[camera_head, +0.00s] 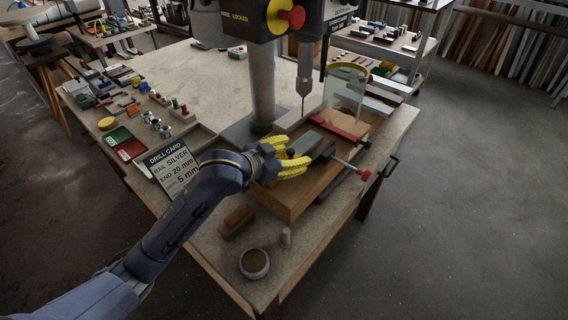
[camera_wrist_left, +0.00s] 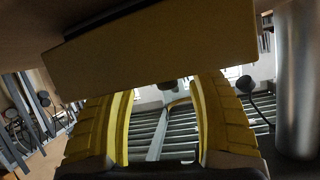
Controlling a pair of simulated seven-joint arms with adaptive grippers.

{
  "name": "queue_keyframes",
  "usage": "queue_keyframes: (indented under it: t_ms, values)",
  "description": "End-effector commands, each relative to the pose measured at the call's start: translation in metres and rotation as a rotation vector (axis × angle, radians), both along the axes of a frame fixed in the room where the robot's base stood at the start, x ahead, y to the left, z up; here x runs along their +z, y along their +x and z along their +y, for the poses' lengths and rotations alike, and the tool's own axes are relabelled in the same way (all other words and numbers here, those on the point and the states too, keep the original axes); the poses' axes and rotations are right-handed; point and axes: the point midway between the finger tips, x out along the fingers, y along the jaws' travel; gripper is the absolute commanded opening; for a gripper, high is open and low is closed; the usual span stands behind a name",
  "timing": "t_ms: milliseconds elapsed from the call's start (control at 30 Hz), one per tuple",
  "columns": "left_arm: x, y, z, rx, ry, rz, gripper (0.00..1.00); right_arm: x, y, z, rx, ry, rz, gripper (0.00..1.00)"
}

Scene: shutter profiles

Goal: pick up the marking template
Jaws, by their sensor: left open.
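My left gripper (camera_head: 296,161) reaches in from the left, its yellow ribbed fingers spread beside the drill press's wooden block (camera_head: 290,205). In the left wrist view the fingers (camera_wrist_left: 163,95) stand apart with only distant background between them. A grey block (camera_head: 305,143) lies just beyond the fingertips; I cannot tell whether it is the marking template. A dark clamp piece (camera_head: 324,153) sits right of the fingertips. In the wrist view a broad tan slab (camera_wrist_left: 165,45) fills the space above the fingers. No thing is clearly the template. My right gripper is not in view.
The drill press column (camera_head: 262,85) and drill bit (camera_head: 303,95) rise behind the gripper. A red-handled clamp (camera_head: 350,168) and clear guard (camera_head: 345,88) stand right.

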Motion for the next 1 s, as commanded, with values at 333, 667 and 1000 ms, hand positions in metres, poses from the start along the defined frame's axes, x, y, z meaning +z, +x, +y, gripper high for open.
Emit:
queue_keyframes:
  t_ms: [333, 667, 1000]
  values:
    - [-0.0008, 0.0017, -0.0003, 0.002, 0.000, -0.001, 0.56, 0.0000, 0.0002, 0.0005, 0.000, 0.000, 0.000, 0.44]
    - [-0.0008, 0.0016, -0.0002, 0.002, 0.000, -0.001, 0.18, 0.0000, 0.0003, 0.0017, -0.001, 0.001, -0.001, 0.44]
    - [-0.0013, 0.0018, 0.0002, 0.003, 0.002, 0.000, 0.00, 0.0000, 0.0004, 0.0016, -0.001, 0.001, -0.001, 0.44]
